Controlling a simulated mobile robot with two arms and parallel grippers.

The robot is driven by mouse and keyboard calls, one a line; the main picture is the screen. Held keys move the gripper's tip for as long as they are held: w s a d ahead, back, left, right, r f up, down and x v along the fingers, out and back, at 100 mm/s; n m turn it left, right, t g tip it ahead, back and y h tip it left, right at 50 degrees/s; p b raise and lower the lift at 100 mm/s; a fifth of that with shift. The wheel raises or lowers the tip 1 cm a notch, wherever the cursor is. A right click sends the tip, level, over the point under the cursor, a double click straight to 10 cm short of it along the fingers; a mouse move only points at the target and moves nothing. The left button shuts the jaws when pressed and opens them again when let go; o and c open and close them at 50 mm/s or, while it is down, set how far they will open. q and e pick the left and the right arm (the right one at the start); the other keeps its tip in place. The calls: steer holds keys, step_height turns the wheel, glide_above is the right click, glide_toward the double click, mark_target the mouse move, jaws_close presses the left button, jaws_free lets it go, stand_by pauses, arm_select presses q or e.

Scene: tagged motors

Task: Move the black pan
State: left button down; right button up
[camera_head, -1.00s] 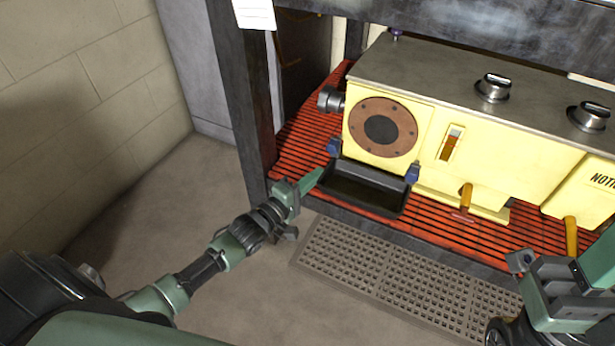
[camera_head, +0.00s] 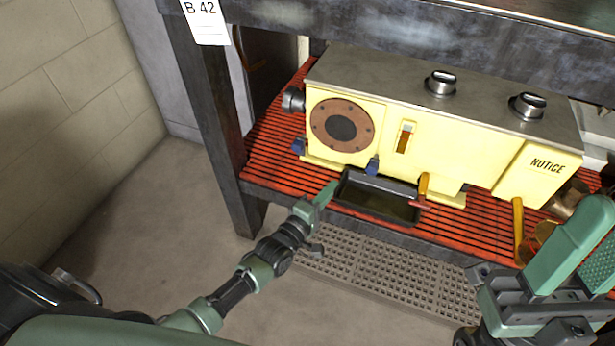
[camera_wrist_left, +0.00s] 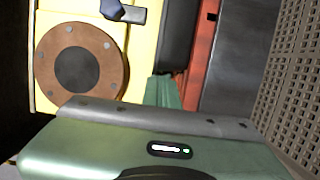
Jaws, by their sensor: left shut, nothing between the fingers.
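The black pan (camera_head: 376,207) is a shallow rectangular tray on the red slatted shelf, in front of the yellow machine and below its right blue clamp. My left gripper (camera_head: 331,189) is shut and empty, its green fingertips at the pan's left end; they look to be touching it. In the left wrist view the closed fingers (camera_wrist_left: 163,92) point at the end of the dark pan (camera_wrist_left: 175,35). My right gripper (camera_head: 580,258) is at the lower right, away from the pan; its fingertips are not clear.
The yellow machine (camera_head: 462,157) stands behind the pan. An orange handle (camera_head: 423,186) stands close to the pan's right end. The red shelf (camera_head: 262,150) is bare at left. A dark post (camera_head: 205,110) rises at the left; a grey grating (camera_head: 390,272) lies below.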

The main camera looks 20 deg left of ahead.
mark_target(367, 211)
arm_select(q)
steer(key=d, duration=1.1)
steer(key=shift+s+d+p, duration=0.2)
steer(key=shift+d+p, duration=0.05)
steer(key=shift+p, duration=0.05)
steer(key=shift+a, duration=0.1)
